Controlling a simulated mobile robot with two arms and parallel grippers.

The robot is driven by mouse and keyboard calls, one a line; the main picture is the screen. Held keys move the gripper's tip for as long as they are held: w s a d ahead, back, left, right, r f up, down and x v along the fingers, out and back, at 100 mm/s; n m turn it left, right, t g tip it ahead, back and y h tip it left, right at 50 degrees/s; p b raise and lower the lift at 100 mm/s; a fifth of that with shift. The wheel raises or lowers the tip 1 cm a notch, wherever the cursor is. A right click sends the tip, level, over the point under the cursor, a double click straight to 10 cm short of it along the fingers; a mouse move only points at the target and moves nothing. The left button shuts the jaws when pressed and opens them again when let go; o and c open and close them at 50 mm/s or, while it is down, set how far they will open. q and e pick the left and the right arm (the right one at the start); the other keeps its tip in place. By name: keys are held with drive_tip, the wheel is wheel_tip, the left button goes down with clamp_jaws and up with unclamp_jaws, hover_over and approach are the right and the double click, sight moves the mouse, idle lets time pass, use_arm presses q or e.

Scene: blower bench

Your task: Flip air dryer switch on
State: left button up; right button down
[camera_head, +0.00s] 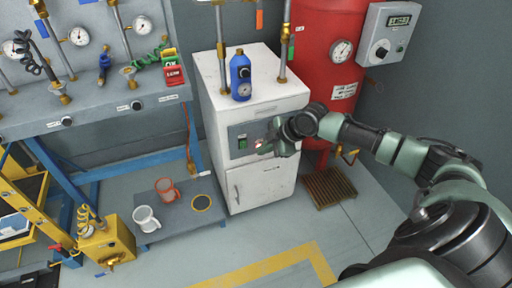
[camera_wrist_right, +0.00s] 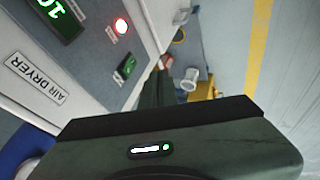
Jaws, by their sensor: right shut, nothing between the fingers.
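The air dryer is a white cabinet (camera_head: 262,185) in the middle of the head view, with a grey control panel on its front. A green switch (camera_head: 242,141) sits at the left of that panel. My right gripper (camera_head: 262,149) is shut and empty in front of the panel, to the right of the switch. In the right wrist view, the green switch (camera_wrist_right: 127,66) is just left of my fingertips (camera_wrist_right: 160,76), and a small red lamp (camera_wrist_right: 121,26) glows above it. I cannot tell the switch's position or whether the fingers touch the panel. My left gripper is not in view.
A blue bottle-shaped unit (camera_head: 241,75) and upright pipes stand on the dryer's top. A red tank (camera_head: 325,60) is behind it at right. A low grey platform (camera_head: 182,222) with two mugs is at left. The floor in front is clear.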

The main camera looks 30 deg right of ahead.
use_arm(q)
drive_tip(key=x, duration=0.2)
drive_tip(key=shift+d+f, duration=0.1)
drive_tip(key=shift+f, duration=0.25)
use_arm(e)
drive_tip(key=v, duration=0.3)
drive_tip(key=shift+s+f, duration=0.15)
drive_tip(key=shift+s, duration=0.15)
